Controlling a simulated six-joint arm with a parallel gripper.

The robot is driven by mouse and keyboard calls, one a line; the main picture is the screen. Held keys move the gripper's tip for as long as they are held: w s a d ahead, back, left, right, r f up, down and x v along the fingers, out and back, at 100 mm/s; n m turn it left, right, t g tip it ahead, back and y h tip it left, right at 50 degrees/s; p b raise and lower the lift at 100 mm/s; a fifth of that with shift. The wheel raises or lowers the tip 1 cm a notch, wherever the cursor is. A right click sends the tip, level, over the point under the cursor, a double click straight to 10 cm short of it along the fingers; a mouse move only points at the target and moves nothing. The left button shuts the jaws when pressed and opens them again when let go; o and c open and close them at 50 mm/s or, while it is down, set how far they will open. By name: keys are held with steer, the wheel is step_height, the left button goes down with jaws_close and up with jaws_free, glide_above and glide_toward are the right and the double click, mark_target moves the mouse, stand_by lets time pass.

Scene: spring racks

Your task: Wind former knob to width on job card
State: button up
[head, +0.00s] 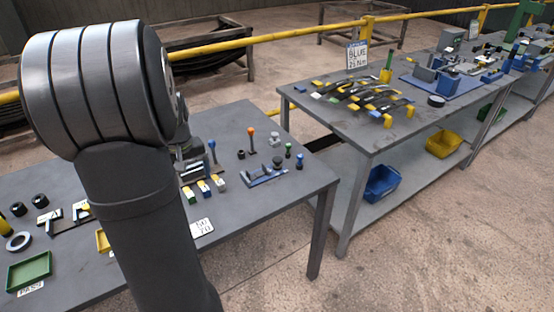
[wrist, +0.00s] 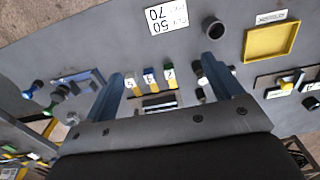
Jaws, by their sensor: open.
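A low blue fixture (head: 268,175) with a dark round knob (head: 278,162) stands near the bench's right end; it looks like the former, but I cannot be sure. It also shows at the left of the wrist view (wrist: 80,84), outside my fingers. A white card (head: 201,228) lies near the front edge; in the wrist view the card (wrist: 166,18) appears upside down with figures like 50 and 70. My gripper (wrist: 165,82) is open, its blue fingers wide apart above the bench, nothing held. In the head view my arm hides most of it.
Small numbered blocks (wrist: 150,77) stand in a row between my fingers in the wrist view. A black cup (wrist: 213,28) and a yellow tray (wrist: 271,42) are close by. Orange-topped (head: 251,133) and blue-topped (head: 212,146) upright levers stand on the bench. A second bench (head: 330,115) is at right.

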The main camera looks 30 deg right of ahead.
steer(key=w+d+m, duration=0.1)
steer(key=d, duration=0.4)
steer(key=w+d+m+t+h, duration=0.1)
steer(key=d+m, duration=0.1)
steer(key=d, duration=0.3)
steer(key=w+d+r+m+t, duration=0.1)
steer(key=w+d+m, duration=0.1)
steer(key=d, duration=0.3)
steer(key=shift+d, duration=0.35)
steer(key=c, duration=0.5)
steer(key=m+t+h, duration=0.1)
steer(key=m+h, duration=0.1)
steer(key=m, duration=0.2)
glide_above(278, 159)
steer(key=s+a, duration=0.5)
steer(key=x, duration=1.6)
steer(key=shift+w+d, duration=0.2)
steer(key=shift+w, duration=0.1)
steer(key=c, duration=0.9)
